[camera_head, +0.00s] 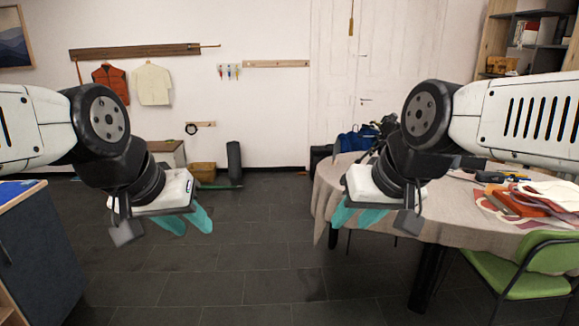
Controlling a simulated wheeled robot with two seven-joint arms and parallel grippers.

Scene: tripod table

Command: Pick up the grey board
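I cannot make out a grey board anywhere in this view. My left gripper (196,232) hangs at left centre over the dark tiled floor, its teal fingers apart with nothing between them. My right gripper (349,229) hangs in front of the left part of the round table (335,190), its teal fingers also apart and empty. My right arm hides part of the tabletop.
A red and white cloth (500,205), folded fabric and small tools lie on the table's right side. A green chair (530,270) stands at lower right. A dark cabinet (40,245) stands at left. The floor between is clear.

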